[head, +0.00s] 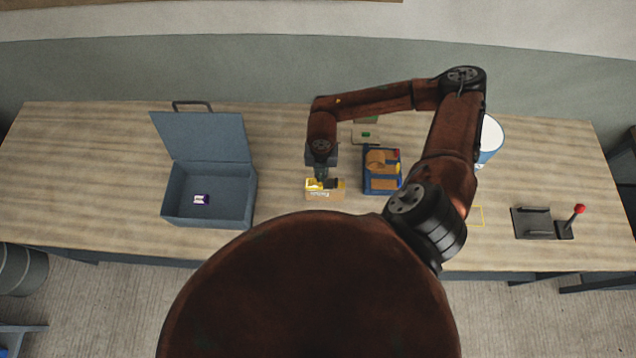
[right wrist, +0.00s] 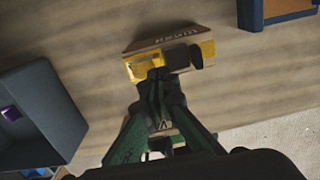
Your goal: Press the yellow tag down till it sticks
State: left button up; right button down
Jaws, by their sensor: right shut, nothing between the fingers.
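The yellow tag (head: 313,184) lies on top of a small cardboard box (head: 325,195) near the front middle of the table. In the right wrist view the yellow tag (right wrist: 145,64) shows just beyond the fingertips, on the lettered box (right wrist: 178,39). My right gripper (head: 322,180) points down over the box with its fingers shut and empty. Its fingertips (right wrist: 156,78) overlap the tag's near edge in the right wrist view. I cannot tell whether they touch it. Dark patches, perhaps shadow, cover part of the top. My left gripper is out of view.
A blue bin (head: 382,188) with brown pieces stands close right of the box.

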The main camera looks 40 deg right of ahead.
aim_at(314, 182)
jog(key=shift+w+f, duration=0.1)
jog(key=shift+w, duration=0.15)
jog(key=shift+s, duration=0.15)
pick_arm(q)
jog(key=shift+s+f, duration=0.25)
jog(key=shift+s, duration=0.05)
pick_arm(e)
jog(key=shift+f, duration=0.2)
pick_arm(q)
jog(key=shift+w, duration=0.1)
pick_arm(e)
jog(key=shift+f+b, duration=0.3)
jog(key=shift+b, duration=0.1)
pick_arm(q)
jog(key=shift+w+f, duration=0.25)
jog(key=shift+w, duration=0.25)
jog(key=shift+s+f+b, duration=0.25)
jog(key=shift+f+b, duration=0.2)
jog(key=shift+b, duration=0.05)
pick_arm(e)
jog(key=shift+f, duration=0.5)
